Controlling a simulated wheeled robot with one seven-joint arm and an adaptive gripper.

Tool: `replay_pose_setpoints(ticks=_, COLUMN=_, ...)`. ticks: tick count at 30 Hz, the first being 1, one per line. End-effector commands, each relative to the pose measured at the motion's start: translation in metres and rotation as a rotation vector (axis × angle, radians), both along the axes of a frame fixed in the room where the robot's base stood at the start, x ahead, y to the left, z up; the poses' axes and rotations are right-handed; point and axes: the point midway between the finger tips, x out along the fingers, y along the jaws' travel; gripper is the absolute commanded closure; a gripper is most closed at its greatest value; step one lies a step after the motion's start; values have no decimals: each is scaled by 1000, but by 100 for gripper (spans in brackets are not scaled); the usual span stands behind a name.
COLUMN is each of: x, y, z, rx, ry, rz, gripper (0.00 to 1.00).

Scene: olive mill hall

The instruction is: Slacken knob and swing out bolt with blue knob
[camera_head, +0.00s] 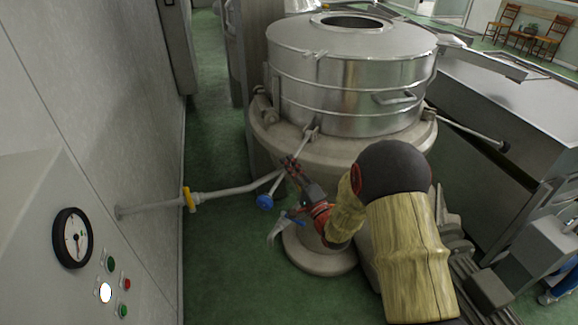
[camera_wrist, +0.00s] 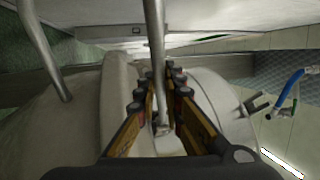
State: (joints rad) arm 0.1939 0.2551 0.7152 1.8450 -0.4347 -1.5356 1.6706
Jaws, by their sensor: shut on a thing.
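My gripper (camera_head: 290,163) is at the front left of the steel vessel, below its rim. In the wrist view its fingers (camera_wrist: 160,100) are shut on a thin metal rod (camera_wrist: 155,35) that runs up between them. In the head view a slim bolt (camera_head: 309,134) slants down from the rim to the gripper. A round blue knob (camera_head: 265,202) sits below and left of the gripper, at the lower end of a short rod. The fingers are apart from this knob. The rod's join with the bolt is hidden by the gripper.
A pipe with a yellow valve handle (camera_head: 189,199) runs from the left wall towards the vessel (camera_head: 350,75). Green floor (camera_head: 215,265) is clear at the left.

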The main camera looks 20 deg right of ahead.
Motion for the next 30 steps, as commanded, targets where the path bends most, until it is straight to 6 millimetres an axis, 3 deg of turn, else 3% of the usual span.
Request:
replay_pose_setpoints(ticks=20, x=0, y=0, z=-1, rx=2, ry=5, rz=0, gripper=100)
replay_pose_setpoints(ticks=30, x=-2, y=2, z=25, rx=91, ry=98, rz=1, gripper=100)
